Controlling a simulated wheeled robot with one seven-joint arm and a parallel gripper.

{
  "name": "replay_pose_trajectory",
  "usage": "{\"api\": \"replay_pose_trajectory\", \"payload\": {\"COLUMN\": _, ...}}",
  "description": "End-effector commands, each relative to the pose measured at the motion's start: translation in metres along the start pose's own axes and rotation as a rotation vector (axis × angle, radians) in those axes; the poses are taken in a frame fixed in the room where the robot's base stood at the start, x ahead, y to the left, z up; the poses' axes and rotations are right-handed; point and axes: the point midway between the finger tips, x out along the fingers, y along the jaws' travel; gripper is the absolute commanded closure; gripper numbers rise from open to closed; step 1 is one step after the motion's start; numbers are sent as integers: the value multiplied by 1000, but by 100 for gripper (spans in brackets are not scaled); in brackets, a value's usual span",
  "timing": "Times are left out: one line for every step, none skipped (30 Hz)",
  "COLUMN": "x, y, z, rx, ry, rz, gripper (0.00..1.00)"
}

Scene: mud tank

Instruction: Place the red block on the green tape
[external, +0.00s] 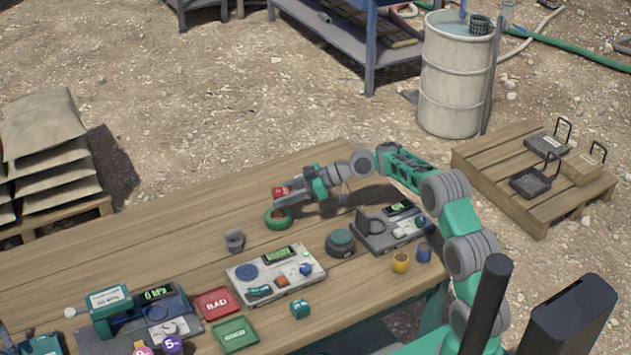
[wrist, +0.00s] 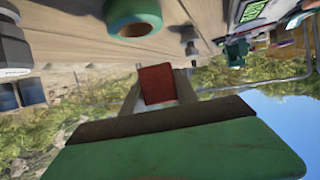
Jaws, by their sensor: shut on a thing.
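The red block (external: 281,191) is held at the tips of my gripper (external: 285,198), which is shut on it. In the wrist view the red block (wrist: 157,84) sits between the two fingertips (wrist: 158,88). The green tape (external: 278,222) is a ring lying on the wooden table, just below the block in the external view. It also shows at the top of the wrist view (wrist: 133,26), apart from the block. The block appears to be above the table beside or over the far side of the tape; the exact height is hard to tell.
A small grey item (external: 235,240) stands left of the tape. A panel with buttons (external: 276,276), a dark green-topped round device (external: 341,243) and a grey device (external: 390,228) are nearer. Red (external: 217,303) and green (external: 235,335) trays lie front left. The table's far left is clear.

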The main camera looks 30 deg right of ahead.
Motion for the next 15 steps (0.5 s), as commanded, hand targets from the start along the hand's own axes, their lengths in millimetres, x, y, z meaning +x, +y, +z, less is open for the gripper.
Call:
{"api": "replay_pose_trajectory", "payload": {"x": 7, "y": 5, "z": 5, "rx": -1, "ry": 1, "rz": 0, "gripper": 100}}
{"api": "replay_pose_trajectory", "payload": {"x": 11, "y": 8, "z": 7, "rx": -2, "ry": 1, "rz": 0, "gripper": 100}}
{"api": "replay_pose_trajectory", "payload": {"x": 14, "y": 11, "z": 10, "rx": -2, "ry": 1, "rz": 1, "gripper": 100}}
{"api": "replay_pose_trajectory", "payload": {"x": 16, "y": 13, "z": 11, "rx": -3, "ry": 2, "rz": 1, "gripper": 100}}
{"api": "replay_pose_trajectory", "payload": {"x": 18, "y": 14, "z": 13, "rx": -2, "ry": 1, "rz": 1, "gripper": 100}}
{"api": "replay_pose_trajectory", "payload": {"x": 21, "y": 16, "z": 17, "rx": -1, "ry": 1, "rz": 0, "gripper": 100}}
{"api": "replay_pose_trajectory", "payload": {"x": 24, "y": 18, "z": 19, "rx": -1, "ry": 1, "rz": 0, "gripper": 100}}
{"api": "replay_pose_trajectory", "payload": {"x": 26, "y": 18, "z": 24, "rx": 1, "ry": 0, "rz": 0, "gripper": 100}}
{"api": "replay_pose_trajectory", "payload": {"x": 28, "y": 18, "z": 30, "rx": 1, "ry": 0, "rz": -1, "gripper": 100}}
{"api": "replay_pose_trajectory", "payload": {"x": 30, "y": 17, "z": 35, "rx": 2, "ry": 0, "rz": 0, "gripper": 100}}
{"api": "replay_pose_trajectory", "payload": {"x": 32, "y": 18, "z": 40, "rx": 1, "ry": 1, "rz": 0, "gripper": 100}}
{"api": "replay_pose_trajectory", "payload": {"x": 33, "y": 18, "z": 44, "rx": -1, "ry": 1, "rz": 1, "gripper": 100}}
{"api": "replay_pose_trajectory", "payload": {"x": 34, "y": 18, "z": 45, "rx": -1, "ry": 2, "rz": 1, "gripper": 100}}
{"api": "replay_pose_trajectory", "payload": {"x": 34, "y": 18, "z": 46, "rx": -2, "ry": 2, "rz": 2, "gripper": 100}}
{"api": "replay_pose_trajectory", "payload": {"x": 34, "y": 18, "z": 46, "rx": -3, "ry": 2, "rz": 2, "gripper": 100}}
